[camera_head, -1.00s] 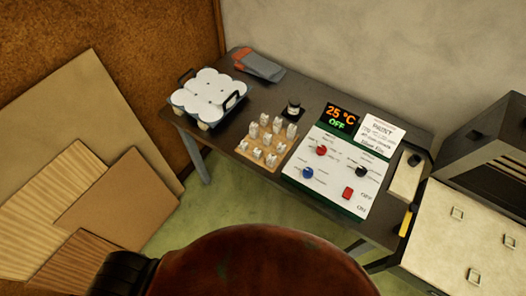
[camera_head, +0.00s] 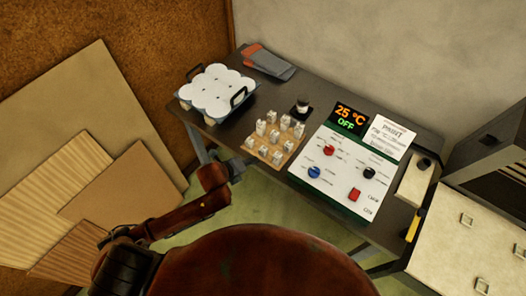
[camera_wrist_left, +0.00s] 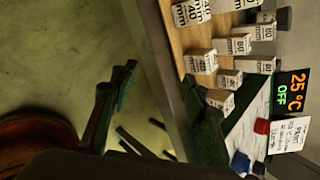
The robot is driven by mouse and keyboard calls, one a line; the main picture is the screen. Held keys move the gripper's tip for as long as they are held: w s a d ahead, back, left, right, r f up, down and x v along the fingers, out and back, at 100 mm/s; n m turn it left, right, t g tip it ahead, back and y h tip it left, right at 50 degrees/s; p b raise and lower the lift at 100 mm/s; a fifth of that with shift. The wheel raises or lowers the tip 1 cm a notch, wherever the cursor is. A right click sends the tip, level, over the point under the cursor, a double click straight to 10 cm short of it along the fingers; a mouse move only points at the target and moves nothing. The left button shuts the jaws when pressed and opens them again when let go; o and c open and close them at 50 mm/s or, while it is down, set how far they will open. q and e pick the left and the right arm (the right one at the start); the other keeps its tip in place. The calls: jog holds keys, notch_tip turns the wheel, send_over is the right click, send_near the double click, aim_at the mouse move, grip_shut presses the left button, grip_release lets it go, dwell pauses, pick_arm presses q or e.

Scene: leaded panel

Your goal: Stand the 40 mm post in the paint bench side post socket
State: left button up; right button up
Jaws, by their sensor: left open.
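Several white posts (camera_head: 264,126) stand on a wooden board (camera_head: 262,161) near the front edge of the dark bench. In the left wrist view, a post labelled 40 (camera_wrist_left: 200,63) stands at the board's edge, and another post marked 40 mm (camera_wrist_left: 190,12) is partly cut off at the top. My left gripper (camera_wrist_left: 163,108) is open and empty, with dark green fingers spread. In the head view it is small and dark, at the bench's front edge just left of the board. I cannot tell which fixture is the paint bench side post socket. My right gripper is not in view.
A white control panel (camera_head: 340,185) with knobs stands right of the board. A dark jar (camera_head: 302,106) stands behind the posts. A cream cabinet top (camera_head: 440,250) is at right.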

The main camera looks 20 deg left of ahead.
aim_at(263, 149)
pick_arm(q)
jog(key=w+r+m, duration=0.1)
jog(key=r+m, duration=0.1)
jog(key=m, duration=0.1)
jog(key=w+d+r+m, duration=0.1)
jog(key=r+m, duration=0.1)
jog(key=m, duration=0.2)
jog(key=w+d+r+m, duration=0.1)
jog(key=m, duration=0.3)
jog(key=shift+d+r+h, duration=0.1)
jog(key=shift+r+h, duration=0.2)
jog(key=shift+r, duration=0.1)
jog(key=shift+w+f+m, duration=0.1)
jog(key=shift+m, duration=0.3)
jog(key=x, duration=0.3)
jog(key=b+x, duration=0.1)
jog(key=x, duration=0.3)
jog(key=shift+w+d, duration=0.1)
jog(key=shift+w, duration=0.3)
grip_shut()
